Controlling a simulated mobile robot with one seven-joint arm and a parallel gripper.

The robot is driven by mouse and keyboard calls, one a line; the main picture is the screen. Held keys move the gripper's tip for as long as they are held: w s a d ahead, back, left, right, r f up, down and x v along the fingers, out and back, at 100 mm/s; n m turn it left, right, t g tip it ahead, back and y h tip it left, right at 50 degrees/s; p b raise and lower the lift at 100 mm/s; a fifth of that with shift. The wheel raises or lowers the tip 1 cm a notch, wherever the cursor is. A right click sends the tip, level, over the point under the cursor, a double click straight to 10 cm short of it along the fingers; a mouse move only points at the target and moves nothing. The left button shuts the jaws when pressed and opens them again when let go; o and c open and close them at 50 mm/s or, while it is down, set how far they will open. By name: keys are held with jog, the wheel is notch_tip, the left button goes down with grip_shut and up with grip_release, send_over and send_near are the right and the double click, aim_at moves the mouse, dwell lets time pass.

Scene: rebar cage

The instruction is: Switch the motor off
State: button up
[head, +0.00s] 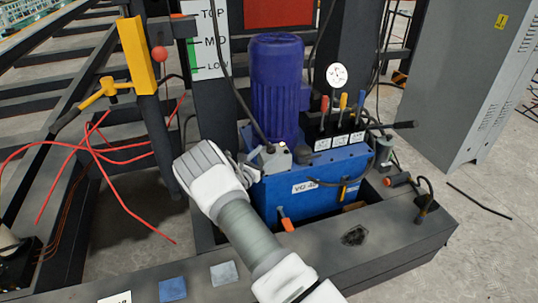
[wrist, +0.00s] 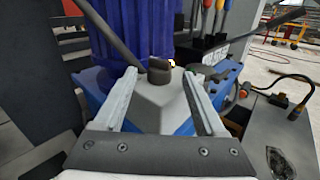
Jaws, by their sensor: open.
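The motor is a dark blue ribbed cylinder (head: 277,90) standing upright on a blue hydraulic unit (head: 318,187). It also fills the upper middle of the wrist view (wrist: 135,25). At its foot is a light grey switch box (head: 272,160), seen close in the wrist view (wrist: 160,103). A dark rotary knob (wrist: 158,69) sits on top of it. My gripper (wrist: 160,78) is open, its two pale fingers on either side of the box and knob. I cannot tell whether either finger touches. In the head view my gripper (head: 248,165) is just left of the box.
Several coloured-handled levers (head: 340,118) and a round gauge (head: 337,76) stand right of the motor. A dark cable runs down to the switch box. Red hoses (head: 120,155) hang at left beside a yellow bracket (head: 135,55). A grey cabinet (head: 465,85) stands at right.

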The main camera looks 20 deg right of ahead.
aim_at(271, 148)
jog(key=shift+x, duration=1.4)
jog(key=shift+s, duration=0.1)
grip_shut()
